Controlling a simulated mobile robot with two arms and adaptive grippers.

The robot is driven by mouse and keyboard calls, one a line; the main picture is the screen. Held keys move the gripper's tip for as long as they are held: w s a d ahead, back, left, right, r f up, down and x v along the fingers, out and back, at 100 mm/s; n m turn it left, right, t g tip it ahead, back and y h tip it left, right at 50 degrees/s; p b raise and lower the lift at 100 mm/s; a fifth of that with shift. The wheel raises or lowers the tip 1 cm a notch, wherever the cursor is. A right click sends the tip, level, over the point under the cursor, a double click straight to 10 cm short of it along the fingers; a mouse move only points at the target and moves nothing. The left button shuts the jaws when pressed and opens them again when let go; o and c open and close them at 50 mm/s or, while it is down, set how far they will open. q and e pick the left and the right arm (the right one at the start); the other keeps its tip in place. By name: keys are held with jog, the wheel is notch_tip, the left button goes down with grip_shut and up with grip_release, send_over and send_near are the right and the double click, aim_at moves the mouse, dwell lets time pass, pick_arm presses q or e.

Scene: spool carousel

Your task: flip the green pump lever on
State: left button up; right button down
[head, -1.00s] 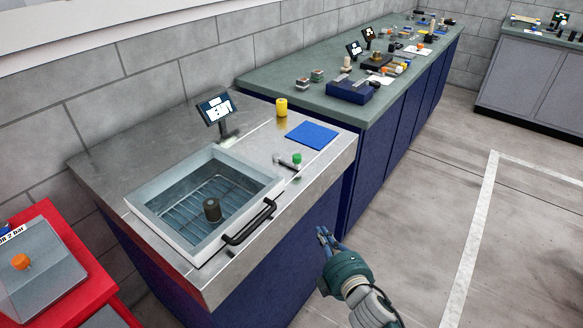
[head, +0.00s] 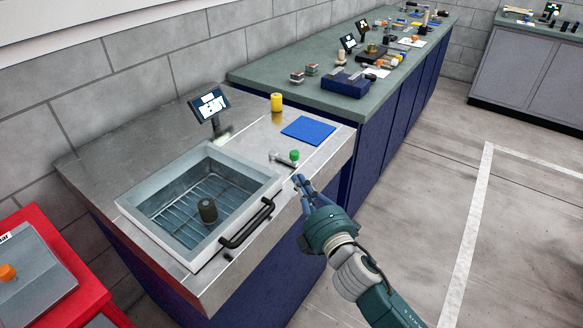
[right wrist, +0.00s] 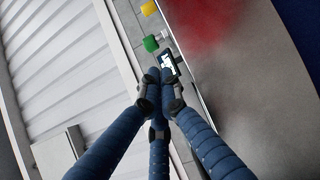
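The green pump lever is a small metal lever with a green knob (head: 294,155), on the steel counter (head: 243,150) right of the sunken basin. My left gripper is not in view.
The basin (head: 130,207) has a black handle (head: 246,224) in front and holds a dark cylinder (head: 207,210) on a rack. A yellow cylinder (head: 277,102), a blue mat (head: 308,130) and a small screen (head: 209,105) are near the lever. Open floor lies at right.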

aim_at(295, 167)
jog(key=x, duration=0.6)
jog(key=shift+w, duration=0.2)
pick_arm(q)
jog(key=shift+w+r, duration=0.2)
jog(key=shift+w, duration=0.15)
pick_arm(e)
jog(key=shift+d+p, duration=0.15)
jog(key=shift+p, duration=0.15)
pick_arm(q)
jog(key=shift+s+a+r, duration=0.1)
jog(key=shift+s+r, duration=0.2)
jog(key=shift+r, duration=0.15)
pick_arm(e)
jog(key=shift+w+d+n+g+y, duration=0.25)
jog(key=shift+d+n+g+y, duration=0.05)
jog(key=shift+n+y, duration=0.35)
